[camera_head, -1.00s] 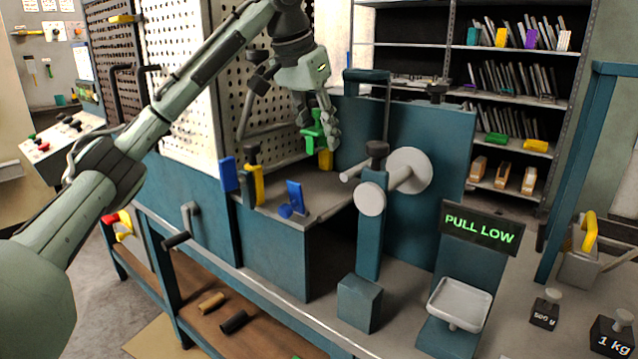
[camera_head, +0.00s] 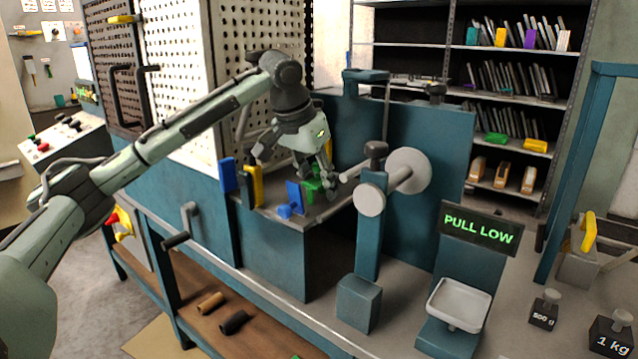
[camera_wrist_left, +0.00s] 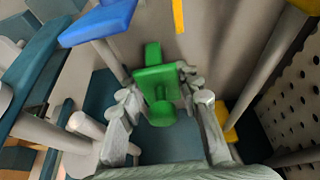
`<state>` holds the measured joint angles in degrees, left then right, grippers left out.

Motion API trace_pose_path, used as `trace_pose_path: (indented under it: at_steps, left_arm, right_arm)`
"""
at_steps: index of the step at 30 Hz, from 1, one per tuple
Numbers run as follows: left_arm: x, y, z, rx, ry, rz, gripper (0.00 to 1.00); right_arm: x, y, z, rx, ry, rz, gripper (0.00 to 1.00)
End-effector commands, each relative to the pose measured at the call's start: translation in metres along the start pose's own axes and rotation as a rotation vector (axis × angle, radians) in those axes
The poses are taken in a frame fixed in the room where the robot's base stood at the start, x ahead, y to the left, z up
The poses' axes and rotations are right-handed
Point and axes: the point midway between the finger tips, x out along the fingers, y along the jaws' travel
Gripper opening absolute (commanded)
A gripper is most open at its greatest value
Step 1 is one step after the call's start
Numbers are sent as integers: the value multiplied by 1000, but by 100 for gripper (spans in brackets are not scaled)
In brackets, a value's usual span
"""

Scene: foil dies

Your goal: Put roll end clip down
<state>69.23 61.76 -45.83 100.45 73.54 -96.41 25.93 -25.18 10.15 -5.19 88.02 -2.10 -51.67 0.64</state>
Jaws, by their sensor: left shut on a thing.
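The roll end clip is green (camera_head: 312,188) and is held low at the grey bench top (camera_head: 270,211). My left gripper (camera_head: 320,190) is shut on it, with its fingers pointing down. In the left wrist view the green clip (camera_wrist_left: 155,80) lies between the two fingertips (camera_wrist_left: 162,98), its flat block forward and a round part nearer the palm. Whether its underside touches the bench top cannot be told. A blue clip (camera_head: 295,196) stands on the bench top just left of it. My right gripper is not in view.
A roller with white discs (camera_head: 408,172) stands close to the right. A perforated panel (camera_head: 185,85) rises behind. A white tray (camera_head: 459,304) is at front right.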

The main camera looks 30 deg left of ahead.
Motion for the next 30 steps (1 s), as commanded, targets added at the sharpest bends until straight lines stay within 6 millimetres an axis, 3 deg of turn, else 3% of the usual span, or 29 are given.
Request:
trace_pose_path:
  at_steps: [1,2,6,15,19,30]
  left_arm:
    - [1,0,1,0,-1,0,9]
    - [1,0,0,0,0,0,36]
    - [1,0,0,0,0,0,53]
    - [0,0,0,0,0,0,54]
    - [-9,0,-1,0,1,0,54]
    - [-85,0,-2,1,4,1,54]
  right_arm:
    - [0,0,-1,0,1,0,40]
    - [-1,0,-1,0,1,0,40]
    - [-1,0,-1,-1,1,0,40]
    - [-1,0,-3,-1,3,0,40]
    - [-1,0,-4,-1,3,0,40]
    - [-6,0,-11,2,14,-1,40]
